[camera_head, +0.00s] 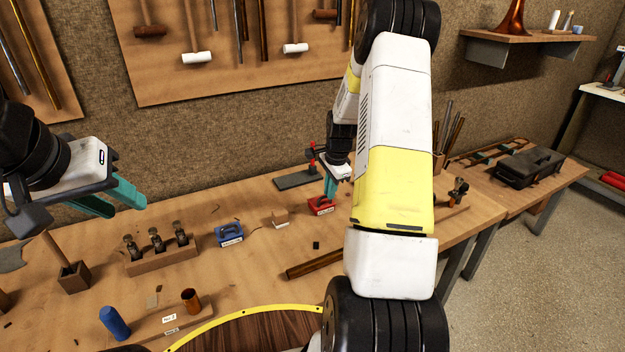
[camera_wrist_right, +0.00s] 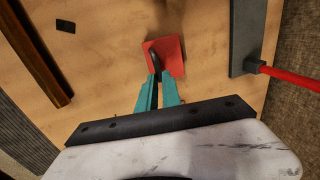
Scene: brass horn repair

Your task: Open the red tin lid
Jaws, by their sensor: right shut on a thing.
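The red tin (camera_head: 319,206) sits on the workbench near the back middle. In the right wrist view its red lid (camera_wrist_right: 174,52) lies flat on the wood, with a dark handle (camera_wrist_right: 156,59) on it. My right gripper (camera_head: 329,192) reaches down from above, and its teal fingers (camera_wrist_right: 158,78) are close together on the handle. The fingertips and the gripper hide part of the lid. I cannot tell whether the lid is raised. My left gripper (camera_head: 129,201) is open and empty, above the left side of the bench.
A blue tin (camera_head: 229,234) and a small wooden block (camera_head: 280,217) stand left of the red tin. A grey plate (camera_head: 296,180) with a red-handled tool lies behind it. A dark wooden bar (camera_head: 314,268) lies in front. A rack (camera_head: 162,255) holds several valves.

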